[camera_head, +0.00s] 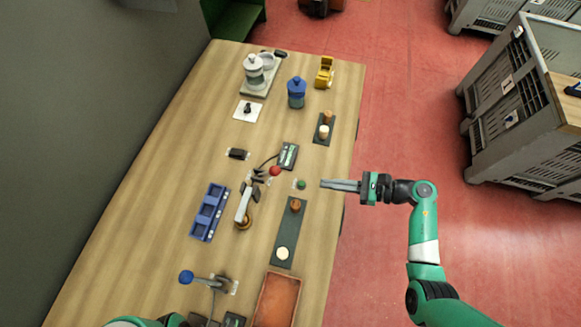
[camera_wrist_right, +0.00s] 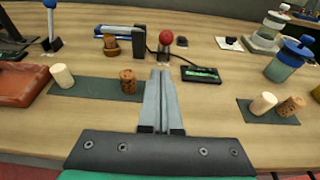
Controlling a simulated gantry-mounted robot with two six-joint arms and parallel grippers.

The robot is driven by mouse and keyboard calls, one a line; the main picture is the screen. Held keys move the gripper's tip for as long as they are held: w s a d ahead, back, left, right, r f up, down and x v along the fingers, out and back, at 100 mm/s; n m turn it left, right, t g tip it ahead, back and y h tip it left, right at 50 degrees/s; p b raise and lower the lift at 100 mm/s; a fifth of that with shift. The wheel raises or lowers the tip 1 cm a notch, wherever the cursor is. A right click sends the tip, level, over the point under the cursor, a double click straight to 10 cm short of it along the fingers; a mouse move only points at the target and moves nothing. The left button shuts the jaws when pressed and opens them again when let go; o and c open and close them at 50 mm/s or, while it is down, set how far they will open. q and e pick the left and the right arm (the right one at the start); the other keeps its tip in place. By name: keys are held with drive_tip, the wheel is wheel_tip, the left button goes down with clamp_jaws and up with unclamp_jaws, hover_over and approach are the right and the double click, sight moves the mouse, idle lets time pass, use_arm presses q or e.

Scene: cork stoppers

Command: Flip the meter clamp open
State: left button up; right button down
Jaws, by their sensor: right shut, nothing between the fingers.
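The clamp beside the meter has a red ball knob (camera_head: 274,171) on a dark lever near the middle of the table. In the right wrist view the red knob (camera_wrist_right: 166,38) stands above its metal base, just beyond the fingertips. The meter (camera_head: 288,155) is a dark box with a lit green display, and it also shows in the right wrist view (camera_wrist_right: 201,75). A cable runs from the meter towards the clamp. My right gripper (camera_head: 323,184) is shut and empty, apart from the knob, near the table's right edge. My left gripper is out of view.
A dark mat (camera_head: 289,232) with corks lies nearer, and another mat (camera_head: 318,130) with corks farther off. A blue tray (camera_head: 209,212) and a blue-knobbed lever (camera_head: 187,277) are at left. A reddish tray (camera_head: 277,300) is in front. A blue jar (camera_head: 296,92) stands behind.

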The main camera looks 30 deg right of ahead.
sight(268, 173)
drive_tip(key=shift+s+d+f+b, duration=0.1)
drive_tip(key=shift+s+f+b, duration=0.15)
drive_tip(key=shift+f, duration=0.35)
drive_tip(key=shift+s+f+b, duration=0.1)
drive_tip(key=shift+s+f, duration=0.25)
drive_tip(key=shift+f, duration=0.2)
drive_tip(key=shift+d+f+m, duration=0.15)
drive_tip(key=shift+d+m, duration=0.15)
drive_tip(key=shift+d, duration=0.05)
drive_tip(key=shift+w+d, duration=0.15)
drive_tip(key=shift+d, duration=0.1)
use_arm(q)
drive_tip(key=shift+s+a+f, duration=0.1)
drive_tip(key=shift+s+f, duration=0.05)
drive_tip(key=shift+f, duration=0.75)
use_arm(e)
drive_tip(key=shift+a, duration=0.1)
